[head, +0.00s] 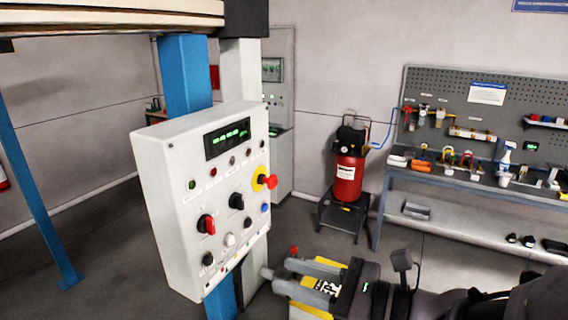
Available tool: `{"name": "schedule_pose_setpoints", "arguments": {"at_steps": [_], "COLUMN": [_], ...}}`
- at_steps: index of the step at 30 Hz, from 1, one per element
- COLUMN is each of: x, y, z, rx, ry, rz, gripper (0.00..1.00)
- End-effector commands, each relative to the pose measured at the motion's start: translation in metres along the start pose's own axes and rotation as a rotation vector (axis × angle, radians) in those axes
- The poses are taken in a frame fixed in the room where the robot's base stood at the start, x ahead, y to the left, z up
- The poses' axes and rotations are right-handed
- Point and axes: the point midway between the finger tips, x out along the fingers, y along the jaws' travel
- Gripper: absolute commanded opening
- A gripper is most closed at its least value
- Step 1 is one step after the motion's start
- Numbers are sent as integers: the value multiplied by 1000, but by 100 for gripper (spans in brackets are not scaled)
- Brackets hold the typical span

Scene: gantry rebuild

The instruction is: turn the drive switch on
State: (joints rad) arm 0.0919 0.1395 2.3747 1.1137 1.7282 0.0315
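A white control box (178,215) is mounted on a blue post and stands left of centre. Its front carries a green-lit display (228,138), a red rotary switch (206,224), a black rotary knob (237,201), a lower black knob (208,259) and a red mushroom button on a yellow collar (264,180). The labels are too small to read, so I cannot tell which is the drive switch. My gripper (283,274) is at the lower middle, right of the box's lower edge. Its two grey fingers are apart, with nothing seen between them.
A red compressor (347,174) stands on a low stand behind. A workbench (450,183) with tools and a pegboard (440,90) fills the right. A blue leg (40,200) stands at the left. Open floor (95,250) lies between that leg and the box.

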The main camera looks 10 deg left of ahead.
Motion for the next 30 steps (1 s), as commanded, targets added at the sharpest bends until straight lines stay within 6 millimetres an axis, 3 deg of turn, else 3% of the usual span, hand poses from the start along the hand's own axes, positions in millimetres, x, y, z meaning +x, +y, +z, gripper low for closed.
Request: {"name": "schedule_pose_setpoints", "arguments": {"at_steps": [1, 7, 21, 25, 30], "x": [-1, 14, 133, 156, 171], "y": [-10, -22, -28, -30, -31], "z": [16, 19, 26, 28, 28], "rx": [35, 71, 69, 68, 68], "ry": [-29, -67, -64, -63, -64], "rz": [-25, -54, -51, -53, -55], "gripper": [33, 33, 33, 33, 33]}}
